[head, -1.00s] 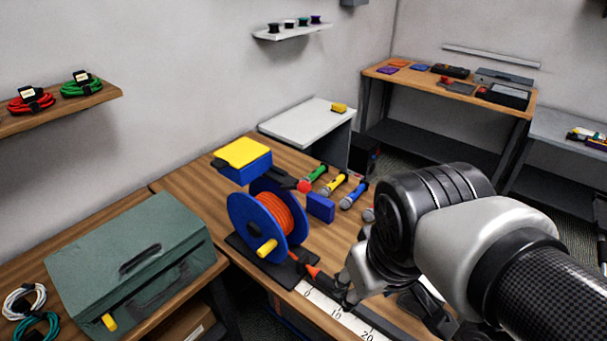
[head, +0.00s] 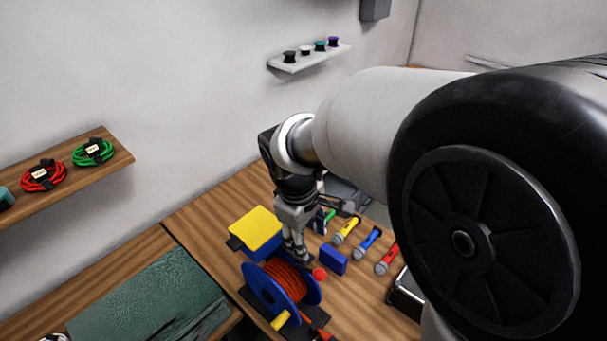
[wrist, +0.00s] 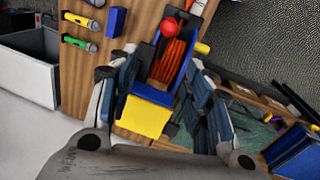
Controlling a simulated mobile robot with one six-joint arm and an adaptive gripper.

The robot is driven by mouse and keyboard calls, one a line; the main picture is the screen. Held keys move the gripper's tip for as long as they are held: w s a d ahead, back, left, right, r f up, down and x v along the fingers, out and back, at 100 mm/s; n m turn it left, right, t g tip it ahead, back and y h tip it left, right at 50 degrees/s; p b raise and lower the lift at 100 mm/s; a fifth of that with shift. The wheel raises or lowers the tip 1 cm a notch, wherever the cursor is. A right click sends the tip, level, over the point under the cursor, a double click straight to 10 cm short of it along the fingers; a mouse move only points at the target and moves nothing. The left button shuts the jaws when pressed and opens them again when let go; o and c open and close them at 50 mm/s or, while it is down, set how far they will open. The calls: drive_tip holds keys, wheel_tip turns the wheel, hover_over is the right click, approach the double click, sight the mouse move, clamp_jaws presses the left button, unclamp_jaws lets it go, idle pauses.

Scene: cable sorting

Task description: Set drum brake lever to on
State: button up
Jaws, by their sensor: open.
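The cable drum (head: 257,292) has blue flanges, orange cable wound on it and a yellow crank handle (head: 281,320). The brake lever's red knob (head: 319,273) shows at the drum's far right side; its dark arm is mostly hidden behind my gripper. My gripper (head: 297,254) is open, pointing down just above and behind the drum, close to the knob but seemingly not holding it. In the wrist view, the red knob (wrist: 169,28) and orange cable (wrist: 172,58) lie ahead, between and beyond the spread fingers (wrist: 158,68). I cannot tell whether a finger touches the lever.
A blue box with a yellow top (head: 256,229) stands right beside my gripper. A small blue block (head: 333,260) and several microphones (head: 367,239) lie to the right. My arm covers much of the right side.

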sight(313, 271)
drive_tip(key=f, duration=0.5)
drive_tip(key=d+f+b, duration=0.1)
drive_tip(key=f, duration=0.5)
drive_tip(key=w+f+b, duration=0.1)
drive_tip(key=f, duration=0.4)
drive_tip(key=shift+d+f, duration=0.3)
drive_tip(key=shift+d, duration=0.1)
drive_tip(key=shift+c, duration=0.3)
clamp_jaws()
